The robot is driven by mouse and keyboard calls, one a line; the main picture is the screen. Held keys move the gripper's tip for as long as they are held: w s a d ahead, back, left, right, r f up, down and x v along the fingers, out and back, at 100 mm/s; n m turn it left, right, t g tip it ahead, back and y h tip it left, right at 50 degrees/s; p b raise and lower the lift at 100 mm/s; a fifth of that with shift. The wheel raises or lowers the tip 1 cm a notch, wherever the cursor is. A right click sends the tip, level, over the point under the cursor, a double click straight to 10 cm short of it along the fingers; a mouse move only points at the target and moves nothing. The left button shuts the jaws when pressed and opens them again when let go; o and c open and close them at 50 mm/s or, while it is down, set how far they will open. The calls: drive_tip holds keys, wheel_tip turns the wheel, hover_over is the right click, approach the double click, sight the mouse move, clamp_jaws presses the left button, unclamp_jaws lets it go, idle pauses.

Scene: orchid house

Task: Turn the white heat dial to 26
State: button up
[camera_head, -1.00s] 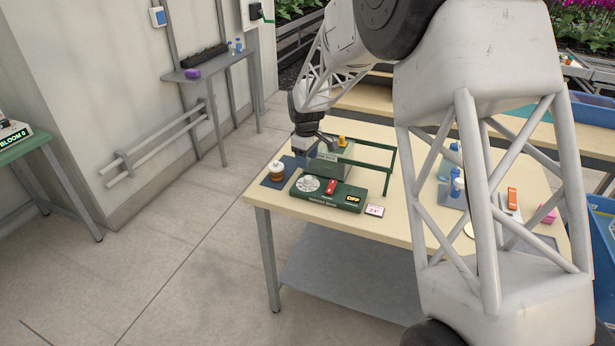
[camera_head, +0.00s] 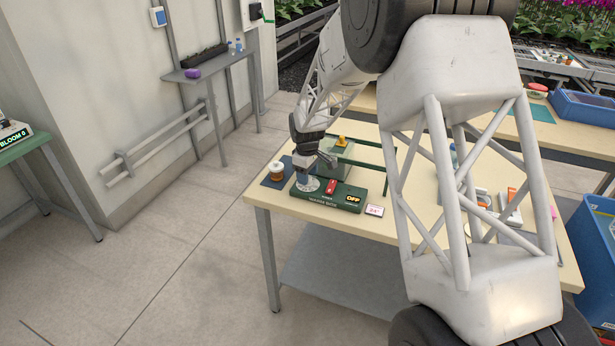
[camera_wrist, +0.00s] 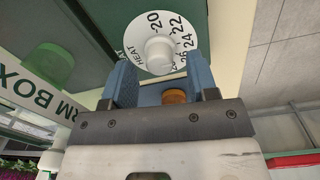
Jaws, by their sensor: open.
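The white heat dial (camera_head: 306,186) sits at the left end of a green control box (camera_head: 335,197) on the table. In the wrist view the dial (camera_wrist: 136,40) shows HEAT and the numbers 20, 22, 24 and 26, with a round white knob (camera_wrist: 159,53) at its centre. My gripper (camera_head: 309,175) is low over the dial and partly hides it in the head view. In the wrist view my gripper (camera_wrist: 160,66) is open, its two blue fingers on either side of the knob, with gaps visible. I cannot tell which number is set.
The box has a red switch (camera_head: 331,186) and a display reading OFF (camera_head: 353,198). A small card (camera_head: 374,210) lies to its right. An amber jar with a white lid (camera_head: 277,172) stands close left. A clear box with a yellow knob (camera_head: 341,141) and a green frame stand behind.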

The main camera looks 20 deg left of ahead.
drive_tip(key=shift+f, duration=0.55)
drive_tip(key=shift+c, duration=0.4)
drive_tip(key=c, duration=0.9)
drive_tip(key=shift+o, duration=0.2)
drive_tip(key=m, duration=0.3)
drive_tip(key=shift+m, duration=2.4)
